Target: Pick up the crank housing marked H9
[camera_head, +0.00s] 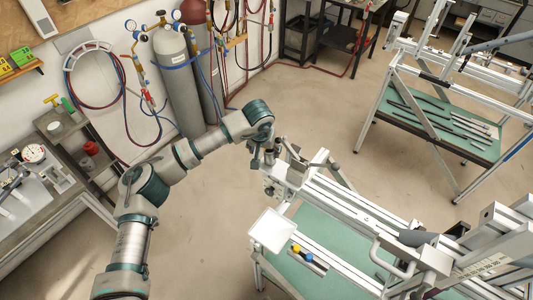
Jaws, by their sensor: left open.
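My left arm reaches in from the left, and its gripper (262,160) points down at the near-left end of the frame jig (345,205). The gripper is open and small in the picture. Metal blocks and a clamp-like part (292,172) sit on the jig's end, just right of the gripper. I cannot read an H9 mark on any part, so I cannot tell which one is the crank housing. I cannot tell whether the fingers touch anything. My right gripper is not in view.
The jig's stand has a green shelf (320,236) and a white square plate (271,230) on its left side. A second jig stand (440,118) is at the upper right. A workbench (40,215) is at the left, gas cylinders (180,80) behind. Floor between is clear.

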